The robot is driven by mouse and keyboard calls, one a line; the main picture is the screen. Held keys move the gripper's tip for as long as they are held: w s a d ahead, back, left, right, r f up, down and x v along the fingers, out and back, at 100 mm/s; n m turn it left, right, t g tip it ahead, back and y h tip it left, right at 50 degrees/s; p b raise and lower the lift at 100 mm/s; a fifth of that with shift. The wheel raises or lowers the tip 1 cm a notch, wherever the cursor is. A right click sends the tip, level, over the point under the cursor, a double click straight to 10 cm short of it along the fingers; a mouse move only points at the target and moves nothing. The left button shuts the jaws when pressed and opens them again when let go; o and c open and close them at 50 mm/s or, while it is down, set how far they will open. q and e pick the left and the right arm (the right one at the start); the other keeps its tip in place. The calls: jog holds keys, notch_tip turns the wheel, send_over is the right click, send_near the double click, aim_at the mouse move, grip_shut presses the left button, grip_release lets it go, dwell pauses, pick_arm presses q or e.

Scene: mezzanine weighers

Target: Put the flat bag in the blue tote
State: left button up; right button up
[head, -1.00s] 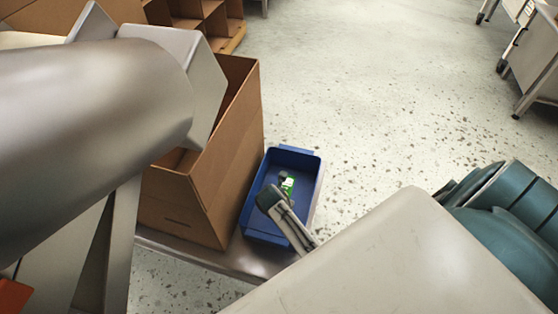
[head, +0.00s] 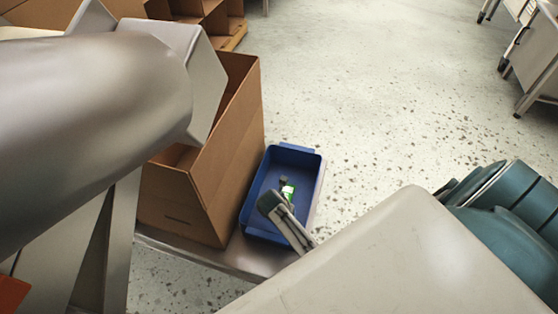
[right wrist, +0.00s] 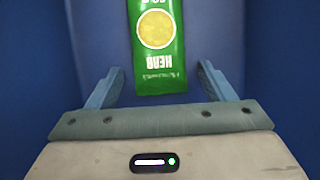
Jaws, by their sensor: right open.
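The flat bag (head: 288,191) is green with a white patch and shows inside the blue tote (head: 311,186) in the head view. In the right wrist view the bag (right wrist: 157,50) has a yellow disc and lettering, and blue tote surfaces surround it. My right gripper (head: 276,191) reaches down into the tote. Its jaws are open, with one finger on each side of the bag's near end and gaps on both sides. In the head view the near finger partly covers the bag. I cannot tell whether the bag lies flat on the tote floor. My left gripper is out of view.
A tall open cardboard box (head: 209,160) stands just left of the tote. Both rest on a grey surface (head: 225,254). Cardboard shelving (head: 205,20) is at the back left and a grey cabinet (head: 536,70) at the far right. The speckled floor beyond is clear.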

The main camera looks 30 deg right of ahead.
jog(key=shift+r, duration=0.1)
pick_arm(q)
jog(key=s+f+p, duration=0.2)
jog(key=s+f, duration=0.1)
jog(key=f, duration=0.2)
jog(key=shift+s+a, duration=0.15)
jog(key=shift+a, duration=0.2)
pick_arm(e)
jog(key=v, duration=1.2)
